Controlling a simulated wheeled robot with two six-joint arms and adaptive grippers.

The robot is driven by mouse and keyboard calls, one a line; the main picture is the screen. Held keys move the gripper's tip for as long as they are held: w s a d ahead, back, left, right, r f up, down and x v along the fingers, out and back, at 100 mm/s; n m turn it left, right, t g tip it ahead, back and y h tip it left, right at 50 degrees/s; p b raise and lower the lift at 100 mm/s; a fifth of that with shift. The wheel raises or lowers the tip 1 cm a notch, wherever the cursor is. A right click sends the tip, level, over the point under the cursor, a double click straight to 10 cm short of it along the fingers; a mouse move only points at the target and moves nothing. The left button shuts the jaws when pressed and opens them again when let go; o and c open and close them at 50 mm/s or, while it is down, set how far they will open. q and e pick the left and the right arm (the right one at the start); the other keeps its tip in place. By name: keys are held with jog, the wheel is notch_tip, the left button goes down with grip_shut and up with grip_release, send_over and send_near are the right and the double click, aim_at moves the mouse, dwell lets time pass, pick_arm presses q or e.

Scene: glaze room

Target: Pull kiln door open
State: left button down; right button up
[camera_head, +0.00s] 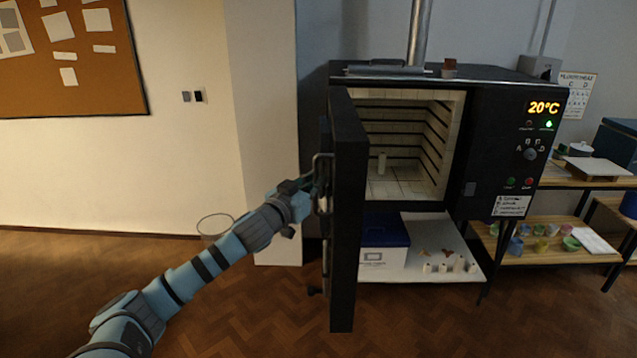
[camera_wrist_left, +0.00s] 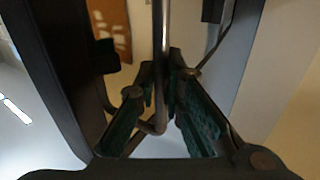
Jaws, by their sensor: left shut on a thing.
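The kiln (camera_head: 500,150) is a black box with a control panel showing 20°C. Its door (camera_head: 346,220) stands wide open, swung out toward me on its left side and seen nearly edge-on. The pale brick chamber (camera_head: 410,130) is exposed, with a small post on its floor. My left gripper (camera_head: 319,185) is at the door's outer face, shut on the metal door handle (camera_head: 327,160). In the left wrist view the handle bar (camera_wrist_left: 160,60) runs between the two fingers (camera_wrist_left: 165,95). My right gripper is in neither view.
Under the kiln a shelf (camera_head: 450,262) holds a blue-lidded box (camera_head: 384,245) and several small pieces. A wooden rack (camera_head: 545,245) with pots stands at the right. A wire bin (camera_head: 214,226) stands by the left wall. The wooden floor in front is clear.

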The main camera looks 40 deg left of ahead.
pick_arm(q)
jog(key=shift+r, duration=0.15)
jog(key=c, duration=1.8)
grip_release()
jog(key=shift+w, duration=0.1)
jog(key=shift+o, duration=0.6)
jog(key=shift+w, duration=0.1)
